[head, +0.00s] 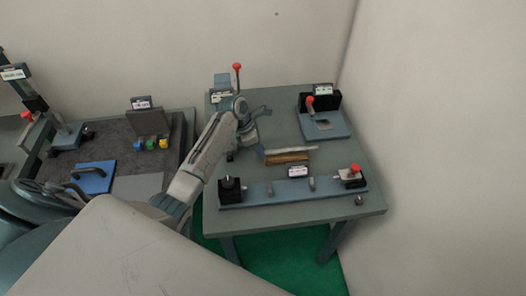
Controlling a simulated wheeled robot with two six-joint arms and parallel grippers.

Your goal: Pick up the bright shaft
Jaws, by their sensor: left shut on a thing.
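The bright shaft (293,151) is a thin, light bar at the middle of the grey-green table in the head view. It lies along or just above a brown, wood-coloured piece (287,160); I cannot tell whether they touch. My left arm reaches in from the left over the table. My left gripper (258,146) is at the shaft's left end and is shut on it; the fingertips are small and partly hidden by the wrist. My right gripper is not in view.
A long blue-grey fixture (268,200) with posts and a red-knobbed clamp (352,175) runs along the table's front. Another red-knobbed fixture (325,124) stands at the back right. A side bench at left holds a blue plate (94,177) and coloured blocks (151,144). Walls close the back and right.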

